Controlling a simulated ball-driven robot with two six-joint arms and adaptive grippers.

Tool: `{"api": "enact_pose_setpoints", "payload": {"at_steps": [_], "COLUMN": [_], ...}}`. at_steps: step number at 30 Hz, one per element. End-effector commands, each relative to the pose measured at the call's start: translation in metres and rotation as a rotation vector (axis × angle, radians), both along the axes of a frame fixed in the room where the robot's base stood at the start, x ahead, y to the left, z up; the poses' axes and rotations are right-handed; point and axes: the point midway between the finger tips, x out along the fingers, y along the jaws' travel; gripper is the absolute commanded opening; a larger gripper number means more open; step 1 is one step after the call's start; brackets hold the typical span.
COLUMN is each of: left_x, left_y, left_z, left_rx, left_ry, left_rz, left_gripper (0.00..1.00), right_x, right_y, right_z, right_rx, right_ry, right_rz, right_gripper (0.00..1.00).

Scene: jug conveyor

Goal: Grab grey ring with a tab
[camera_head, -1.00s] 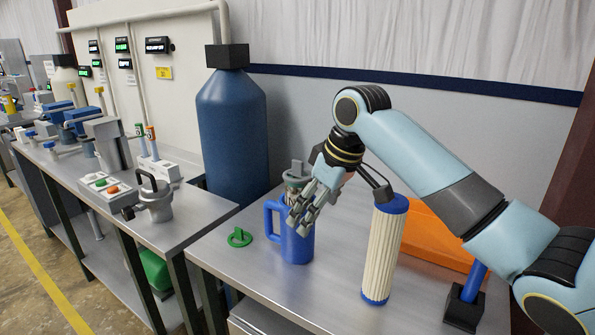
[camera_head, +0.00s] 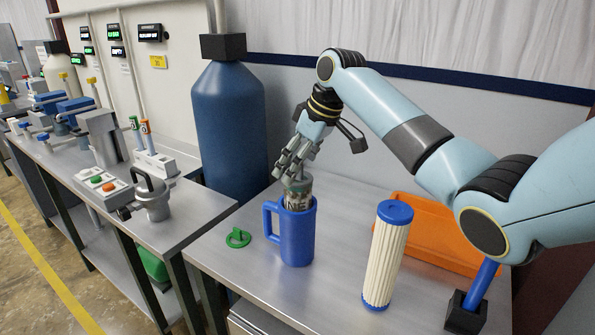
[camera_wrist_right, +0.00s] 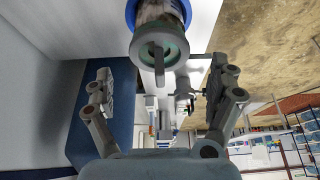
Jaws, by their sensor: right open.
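A grey-green ring with an upright tab (camera_head: 297,184) tops a patterned cylinder that stands in the blue jug (camera_head: 298,238) on the steel table. In the right wrist view the ring (camera_wrist_right: 174,47) is at the top centre, its grey tab pointing down the picture. My right gripper (camera_head: 284,172) is just above the jug, at the ring, in the head view. In the wrist view its fingers (camera_wrist_right: 160,85) are spread wide and empty, one each side of the tab. Whether they touch it cannot be told from the head view. My left gripper is not in view.
A green ring with a tab (camera_head: 238,238) lies left of the jug. A pleated white filter with blue ends (camera_head: 386,258) stands right of it, before an orange tray (camera_head: 440,240). A tall blue tank (camera_head: 230,130) stands behind left.

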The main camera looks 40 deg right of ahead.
Motion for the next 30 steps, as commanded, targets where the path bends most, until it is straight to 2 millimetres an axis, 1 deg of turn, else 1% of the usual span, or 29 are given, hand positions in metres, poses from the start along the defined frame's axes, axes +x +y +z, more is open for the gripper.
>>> {"api": "enact_pose_setpoints", "payload": {"at_steps": [2, 4, 10, 11, 23, 30], "left_x": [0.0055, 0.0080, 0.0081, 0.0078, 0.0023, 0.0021], "left_y": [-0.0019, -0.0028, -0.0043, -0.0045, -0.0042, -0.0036], "left_z": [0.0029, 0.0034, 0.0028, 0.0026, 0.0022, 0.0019], "left_rx": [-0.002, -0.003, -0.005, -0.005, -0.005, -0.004], "left_ry": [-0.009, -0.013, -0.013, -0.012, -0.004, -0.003], "left_rz": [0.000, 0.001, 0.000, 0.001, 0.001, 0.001], "left_gripper": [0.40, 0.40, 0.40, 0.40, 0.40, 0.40], "right_x": [0.0029, 0.0046, 0.0050, 0.0049, 0.0049, 0.0050], "right_y": [0.0018, 0.0022, 0.0020, 0.0020, 0.0019, 0.0019], "right_z": [-0.0084, -0.0126, -0.0145, -0.0144, -0.0141, -0.0135], "right_rx": [0.000, -0.001, -0.002, -0.002, -0.002, -0.002], "right_ry": [0.001, -0.001, -0.001, -0.001, -0.001, -0.002], "right_rz": [0.000, 0.001, 0.000, 0.000, 0.000, 0.000], "right_gripper": [0.91, 0.91, 0.91, 0.89, 0.37, 0.36]}}
